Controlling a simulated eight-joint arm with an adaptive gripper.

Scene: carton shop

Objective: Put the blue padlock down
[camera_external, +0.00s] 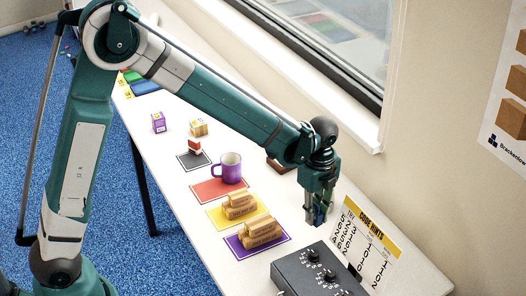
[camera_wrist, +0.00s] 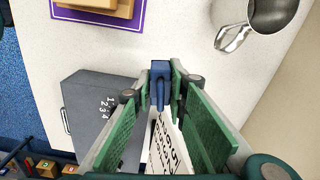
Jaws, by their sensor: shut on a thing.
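The blue padlock (camera_wrist: 160,72) is pinched between the fingertips of my gripper (camera_wrist: 160,92) in the wrist view. Its blocky end points away from the palm. In the external view my gripper (camera_external: 318,216) points down over the right part of the table (camera_external: 160,178), between the purple mat (camera_external: 236,250) and the hint card. The padlock is only a small blue patch (camera_external: 319,214) there, mostly covered by the fingers. I cannot tell how high it is above the table.
A dark grey box with dials (camera_external: 318,272) stands close in front. A "CODE HINTS" card (camera_external: 366,235) leans at the right. Wooden models (camera_external: 262,229) sit on yellow and purple mats. A purple mug (camera_external: 228,167) stands on a red mat. A metal mug (camera_wrist: 268,14) is near the wall.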

